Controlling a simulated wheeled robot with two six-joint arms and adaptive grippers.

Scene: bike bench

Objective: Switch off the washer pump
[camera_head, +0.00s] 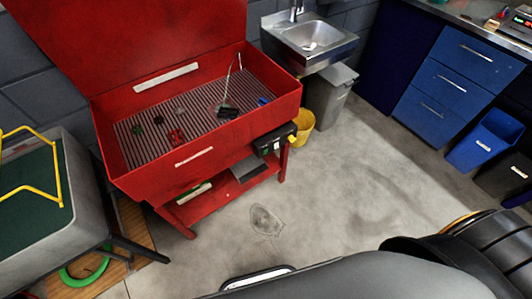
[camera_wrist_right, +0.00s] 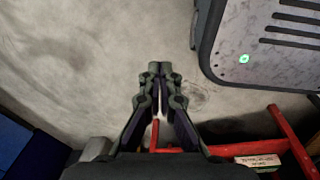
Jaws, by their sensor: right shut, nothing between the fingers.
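The red parts washer (camera_head: 205,156) stands left of centre in the head view, its lid raised. A small dark control box (camera_head: 272,140) is fixed to its front right corner, with a small green spot and a yellow part (camera_head: 292,139) at its right. The switch position is too small to tell. In the right wrist view my right gripper (camera_wrist_right: 158,70) is shut and empty, over bare floor. Red legs and bars of the washer (camera_wrist_right: 288,140) show at the lower right there, apart from the fingers; the control box is not seen there. My left gripper is in neither view.
A yellow bucket (camera_head: 304,124) and grey bin (camera_head: 332,98) stand right of the washer, under the sink (camera_head: 312,40). Blue drawers (camera_head: 448,85) and a blue bin (camera_head: 484,140) are at right. A grey tub (camera_head: 72,222) is at left. The middle floor is clear.

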